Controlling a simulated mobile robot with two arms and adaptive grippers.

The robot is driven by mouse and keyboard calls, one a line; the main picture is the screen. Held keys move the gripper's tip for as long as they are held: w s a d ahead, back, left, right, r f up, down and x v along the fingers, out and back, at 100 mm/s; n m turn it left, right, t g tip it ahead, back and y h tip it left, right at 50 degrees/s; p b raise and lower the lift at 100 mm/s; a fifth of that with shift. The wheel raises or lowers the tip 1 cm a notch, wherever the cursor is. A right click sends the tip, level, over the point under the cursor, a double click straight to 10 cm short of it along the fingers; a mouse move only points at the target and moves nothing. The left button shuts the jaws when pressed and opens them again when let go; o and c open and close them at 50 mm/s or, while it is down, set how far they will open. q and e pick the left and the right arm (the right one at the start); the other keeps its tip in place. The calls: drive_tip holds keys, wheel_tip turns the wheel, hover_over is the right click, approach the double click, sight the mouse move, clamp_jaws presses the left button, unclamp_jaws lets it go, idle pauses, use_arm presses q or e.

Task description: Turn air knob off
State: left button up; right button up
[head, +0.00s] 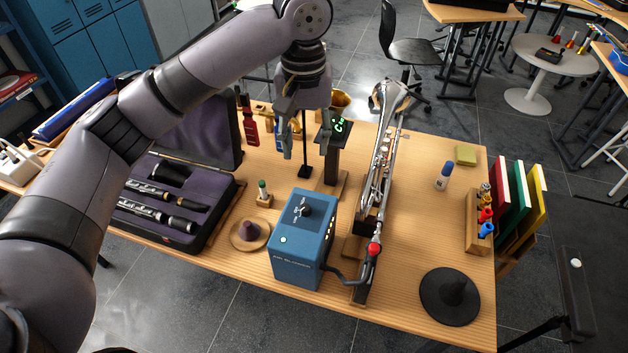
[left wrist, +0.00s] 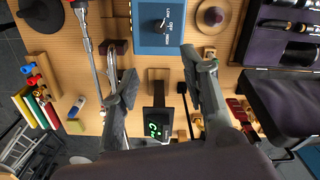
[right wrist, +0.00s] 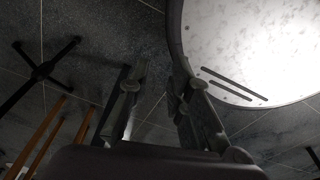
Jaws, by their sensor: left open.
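The blue air blower box (head: 300,250) stands on the wooden table, with a black knob (head: 305,210) on its top panel. The left wrist view also shows the knob (left wrist: 163,25) near the top edge, its pointer angle too small to read surely. My left gripper (head: 306,150) is open and empty, above the table and behind the box in the head view. Its fingers (left wrist: 158,65) are apart from the knob. My right gripper (right wrist: 157,72) shows only in its wrist view, fingers apart with nothing between them, over the dark floor.
A trumpet (head: 383,150) on a stand is right of the box, with a hose to it. A tuner stand (head: 332,160) is behind the box. An open clarinet case (head: 180,205) lies left.

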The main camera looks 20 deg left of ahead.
use_arm(q)
drive_tip(key=p, duration=0.1)
hover_over(305, 207)
wheel_tip(305, 207, down, 12)
drive_tip(key=shift+s+f, duration=0.1)
drive_tip(key=shift+f, duration=0.15)
wheel_tip(305, 207, down, 3)
drive_tip(key=shift+f, duration=0.45)
drive_tip(key=c, duration=0.6)
clamp_jaws()
use_arm(e)
drive_tip(key=shift+s+r, duration=0.35)
drive_tip(key=shift+s, duration=0.55)
drive_tip(key=shift+s+r, duration=0.35)
drive_tip(key=shift+s, duration=0.5)
